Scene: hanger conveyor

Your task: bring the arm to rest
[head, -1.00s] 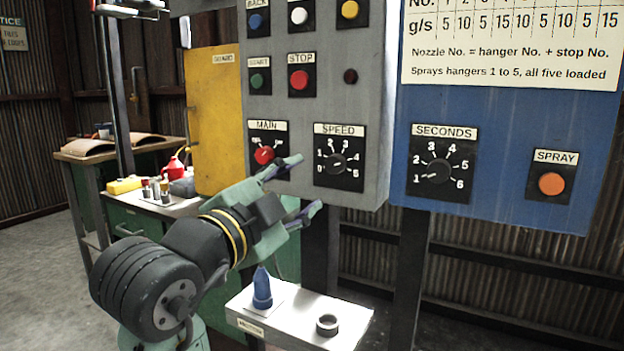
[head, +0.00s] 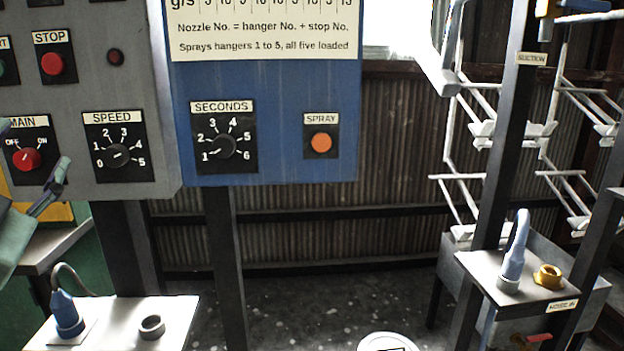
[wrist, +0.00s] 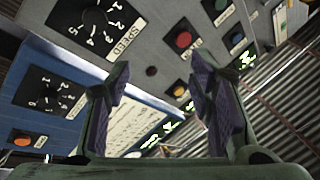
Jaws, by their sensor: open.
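My gripper (wrist: 160,90) is open and empty in the wrist view, its two fingers apart with the panels behind them. In the head view only part of my gripper shows at the left edge, with a finger in front of the grey panel between the red MAIN knob (head: 26,159) and the SPEED dial (head: 118,155). I cannot tell from the head view how far it stands from the panel. In the wrist view the SPEED dial (wrist: 95,17) is at upper left and the SECONDS dial (wrist: 45,98) is lower left.
The blue panel (head: 275,90) carries the SECONDS dial and orange SPRAY button (head: 320,142). A socket stand (head: 500,280) and white hanger racks (head: 485,130) are at right.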

